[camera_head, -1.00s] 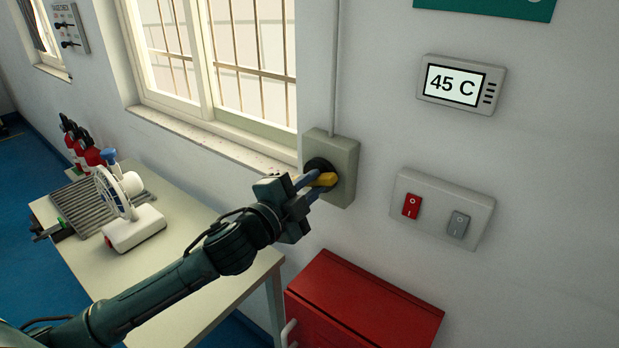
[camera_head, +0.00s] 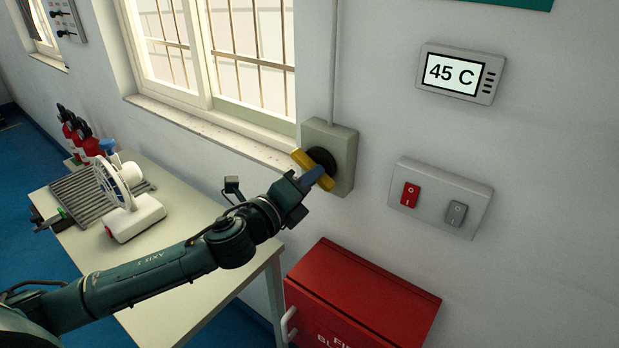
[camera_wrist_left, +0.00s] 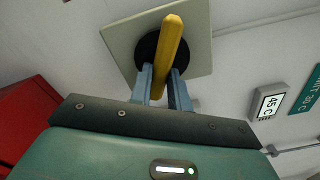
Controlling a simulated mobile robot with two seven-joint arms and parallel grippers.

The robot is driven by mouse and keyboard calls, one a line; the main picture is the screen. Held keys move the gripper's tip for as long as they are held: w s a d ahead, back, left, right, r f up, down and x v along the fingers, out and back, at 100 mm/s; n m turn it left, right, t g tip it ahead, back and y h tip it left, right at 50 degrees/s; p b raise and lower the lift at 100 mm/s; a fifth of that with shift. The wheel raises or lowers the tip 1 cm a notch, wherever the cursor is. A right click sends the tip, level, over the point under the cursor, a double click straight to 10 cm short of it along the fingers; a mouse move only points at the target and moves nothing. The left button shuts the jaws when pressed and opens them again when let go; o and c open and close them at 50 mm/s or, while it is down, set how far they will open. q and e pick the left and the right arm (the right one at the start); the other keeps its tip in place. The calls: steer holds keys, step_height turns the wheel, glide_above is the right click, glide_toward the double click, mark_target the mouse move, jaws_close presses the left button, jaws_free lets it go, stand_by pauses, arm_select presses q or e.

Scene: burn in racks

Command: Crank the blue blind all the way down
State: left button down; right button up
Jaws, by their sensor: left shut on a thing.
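The yellow crank handle (camera_head: 300,158) sits on a black round hub (camera_head: 322,160) on a grey-green wall box (camera_head: 346,150) beside the window. My left gripper (camera_head: 316,176) is shut on the yellow handle. In the left wrist view the handle (camera_wrist_left: 171,60) lies between the two blue fingers (camera_wrist_left: 160,85), with the hub (camera_wrist_left: 148,55) and box plate (camera_wrist_left: 115,42) behind it. The blue blind cannot be seen in the visible part of the window (camera_head: 245,55), which shows bars and bright light. My right gripper is not in view.
A table (camera_head: 190,290) with a fan (camera_head: 133,216) and a ribbed rack (camera_head: 80,197) stands below the window. A red cabinet (camera_head: 365,290) stands under the crank box. A switch panel (camera_head: 445,200) and a 45 C display (camera_head: 458,72) are on the wall to the right.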

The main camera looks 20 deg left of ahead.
arm_select(q)
steer(key=m, duration=1)
steer(key=a+m, duration=0.1)
steer(key=m, duration=1)
steer(key=a+r+m, duration=0.1)
steer(key=m, duration=0.9)
steer(key=shift+w+m, duration=0.4)
steer(key=shift+r+m, duration=0.1)
steer(key=shift+m, duration=1.8)
steer(key=c, duration=1.3)
jaws_free()
